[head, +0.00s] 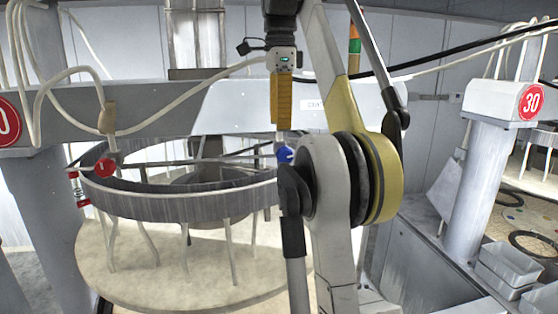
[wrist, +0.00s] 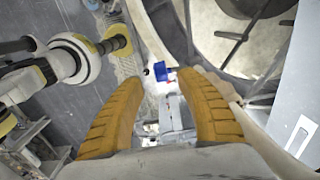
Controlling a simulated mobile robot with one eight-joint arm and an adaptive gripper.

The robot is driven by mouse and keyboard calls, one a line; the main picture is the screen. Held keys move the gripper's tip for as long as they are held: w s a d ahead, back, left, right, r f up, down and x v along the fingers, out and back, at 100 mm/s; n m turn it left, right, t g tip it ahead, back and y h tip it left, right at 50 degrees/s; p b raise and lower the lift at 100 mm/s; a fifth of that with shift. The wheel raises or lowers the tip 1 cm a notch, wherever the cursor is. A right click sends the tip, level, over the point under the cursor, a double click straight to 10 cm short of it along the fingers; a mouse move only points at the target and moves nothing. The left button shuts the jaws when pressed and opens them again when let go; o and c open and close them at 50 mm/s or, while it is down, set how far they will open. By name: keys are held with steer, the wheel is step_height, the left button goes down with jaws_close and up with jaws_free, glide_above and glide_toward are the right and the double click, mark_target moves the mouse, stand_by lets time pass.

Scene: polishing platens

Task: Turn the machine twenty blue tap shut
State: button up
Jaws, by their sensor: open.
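The blue tap (head: 285,153) sits on the rim of the grey ring in the head view, partly hidden by my arm. My gripper (head: 281,125) has orange fingers and points down just above the tap. In the wrist view my gripper (wrist: 163,78) is open, with one finger on each side and nothing held. I cannot tell whether a finger touches the tap. A red sign (head: 6,122) at the left edge is cut off, showing only a zero.
A red tap (head: 105,167) sits at the ring's left. The grey ring (head: 185,203) stands on thin legs over a round pale platen (head: 185,275). A column with a sign reading 30 (head: 531,102) and grey bins (head: 505,268) are at right. White hoses hang along the beam.

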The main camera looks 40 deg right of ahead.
mark_target(280, 149)
step_height(280, 149, down, 8)
steer(key=shift+r+b, duration=0.2)
steer(key=shift+b, duration=0.15)
jaws_close()
